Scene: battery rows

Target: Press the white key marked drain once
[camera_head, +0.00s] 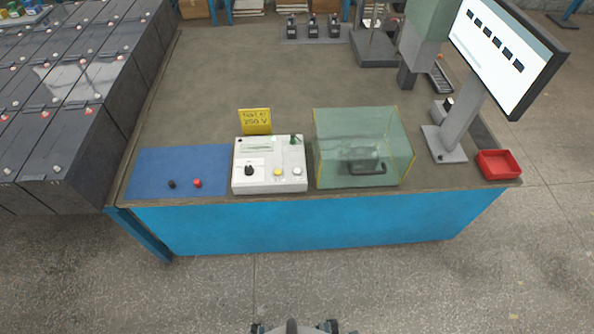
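A white control box (269,166) stands near the front edge of the bench. Its top carries a black knob (249,170), a yellow key (277,173) and a white key (297,172) at the right. The lettering by the keys is too small to read, so I cannot make out the word drain. Neither of my grippers can be made out in the head view; only a part of my own body shows at the bottom edge.
A yellow sign (256,121) stands behind the box. A clear green cover (362,147) stands close on its right, over a dark device. A blue mat (177,171) with black and red terminals lies left. A monitor (505,52) and red tray (498,164) are at right.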

